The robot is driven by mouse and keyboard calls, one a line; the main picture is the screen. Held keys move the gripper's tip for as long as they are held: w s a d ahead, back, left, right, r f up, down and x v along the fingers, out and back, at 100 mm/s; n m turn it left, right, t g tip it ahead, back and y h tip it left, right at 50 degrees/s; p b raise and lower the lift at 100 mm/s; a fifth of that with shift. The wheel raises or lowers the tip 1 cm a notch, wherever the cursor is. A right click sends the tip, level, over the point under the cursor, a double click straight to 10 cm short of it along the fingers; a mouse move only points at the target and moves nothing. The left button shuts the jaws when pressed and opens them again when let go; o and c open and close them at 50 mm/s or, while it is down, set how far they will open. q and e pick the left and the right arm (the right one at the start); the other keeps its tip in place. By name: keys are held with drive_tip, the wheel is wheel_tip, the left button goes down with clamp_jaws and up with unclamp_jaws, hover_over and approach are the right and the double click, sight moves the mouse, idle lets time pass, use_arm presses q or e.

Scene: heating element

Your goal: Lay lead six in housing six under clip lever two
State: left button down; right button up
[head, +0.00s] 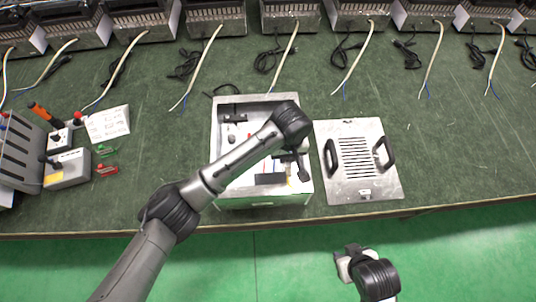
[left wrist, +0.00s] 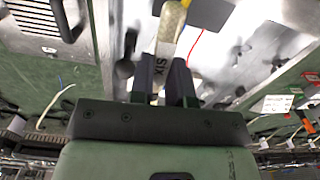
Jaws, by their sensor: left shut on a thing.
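The open metal housing (head: 218,128) sits mid-table, its inside partly hidden by my left arm. My left gripper (head: 297,165) is low over its right side. In the left wrist view the gripper (left wrist: 166,72) is shut on a pale lead (left wrist: 173,18) with a white tag reading SIX (left wrist: 158,84). The lead runs up between the dark fingers. A thin red wire (left wrist: 194,45) shows beside it. I cannot make out clip lever two. My right gripper (head: 346,263) hangs in front of the table, apart from the housing; its jaws are unclear.
A slotted metal cover (head: 343,189) with two black handles lies right of the housing. Several heater units with pale leads line the back. Grey boxes (head: 67,170), a paper card (head: 108,123) and small red and green parts are at left. Green table (head: 440,150) is clear at right.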

use_arm(q)
drive_tip(key=shift+w+a, duration=0.2)
drive_tip(key=shift+w+a+f+m, duration=0.15)
drive_tip(key=shift+a+f+m, duration=0.05)
drive_tip(key=shift+a+m, duration=0.1)
drive_tip(key=w+a+f+b, duration=0.1)
drive_tip(key=a+f, duration=0.1)
drive_tip(key=a, duration=0.1)
drive_tip(key=w+a+f+b, duration=0.1)
drive_tip(key=w+a+f, duration=0.1)
drive_tip(key=a, duration=0.1)
drive_tip(key=w+a+f+b, duration=0.1)
drive_tip(key=w+a+f, duration=0.1)
drive_tip(key=a, duration=0.1)
drive_tip(key=shift+a+f, duration=0.2)
drive_tip(key=shift+a, duration=0.15)
drive_tip(key=shift+f+b, duration=0.85)
drive_tip(key=shift+f, duration=1.2)
drive_tip(key=c, duration=1.1)
unclamp_jaws()
drive_tip(key=shift+f, duration=0.1)
